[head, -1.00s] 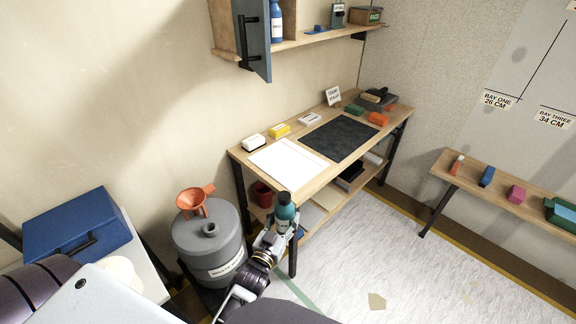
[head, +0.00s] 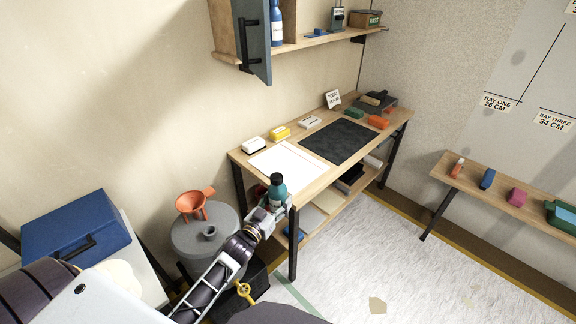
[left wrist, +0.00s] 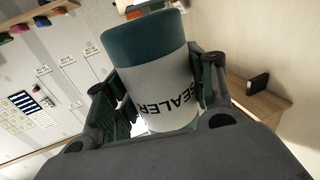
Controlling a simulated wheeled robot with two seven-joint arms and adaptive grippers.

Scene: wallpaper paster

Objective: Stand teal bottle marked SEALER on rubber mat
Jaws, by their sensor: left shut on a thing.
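The teal bottle marked SEALER (head: 278,190) stands upright in my left gripper (head: 272,200), near the front left corner of the workbench. In the left wrist view the bottle (left wrist: 150,70) fills the space between the two fingers (left wrist: 158,92), its white label reading SEALER. The gripper is shut on it. The dark rubber mat (head: 340,141) lies flat on the workbench, farther back and to the right of the bottle, and is bare. My right gripper is not in view.
A white sheet (head: 287,167) lies on the workbench (head: 312,184) beside the mat. White and yellow blocks line the back edge; green and orange items (head: 378,122) sit past the mat. The open cabinet door (head: 254,40) hangs above. A grey drum (head: 205,240) with an orange funnel stands left.

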